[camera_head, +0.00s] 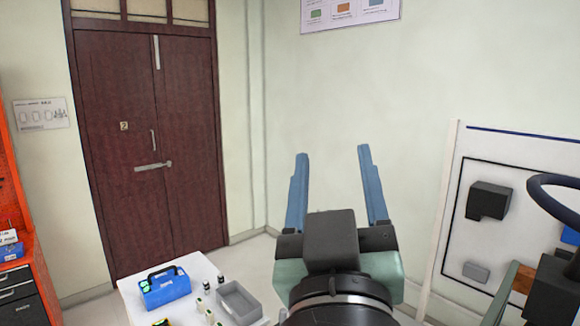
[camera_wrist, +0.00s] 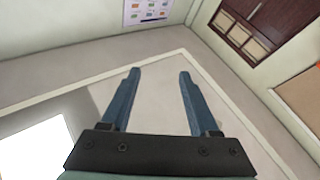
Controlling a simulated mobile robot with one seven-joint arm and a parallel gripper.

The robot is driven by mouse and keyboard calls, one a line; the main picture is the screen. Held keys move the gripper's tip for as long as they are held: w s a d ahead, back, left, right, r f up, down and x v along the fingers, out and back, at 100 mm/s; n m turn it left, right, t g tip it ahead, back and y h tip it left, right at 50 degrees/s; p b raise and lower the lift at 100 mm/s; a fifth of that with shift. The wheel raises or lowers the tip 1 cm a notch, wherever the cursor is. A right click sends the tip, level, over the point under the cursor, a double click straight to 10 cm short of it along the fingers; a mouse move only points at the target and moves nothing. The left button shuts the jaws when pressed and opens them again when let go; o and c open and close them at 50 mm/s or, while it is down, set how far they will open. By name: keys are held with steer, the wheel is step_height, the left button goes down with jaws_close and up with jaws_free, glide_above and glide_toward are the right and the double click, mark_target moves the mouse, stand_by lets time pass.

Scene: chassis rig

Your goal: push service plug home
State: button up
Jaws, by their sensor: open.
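My gripper (camera_head: 333,185) is open and empty, held up in front of the pale wall in the head view. Its two blue fingers stand wide apart. The wrist view also shows my gripper (camera_wrist: 158,95) open, with only floor and wall beyond the fingers. I cannot make out the service plug in either view.
A white table (camera_head: 140,312) at the lower middle holds a blue case (camera_head: 166,288), a grey bin (camera_head: 240,303) and several small bottles. An orange and black cabinet (camera_head: 20,290) stands at the left. A dark red door (camera_head: 145,150) is behind.

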steer(key=s+a+r+t+y, duration=0.1)
steer(key=s+a+r+t, duration=0.1)
steer(key=s+r, duration=0.2)
steer(key=s+a+r+m+t+y, duration=0.1)
steer(key=s+a+r+t, duration=0.1)
steer(key=s+r, duration=0.2)
step_height(320, 180, up, 2)
steer(key=shift+a+r+t, duration=0.15)
steer(key=shift+a+t, duration=0.2)
steer(key=shift+t, duration=0.05)
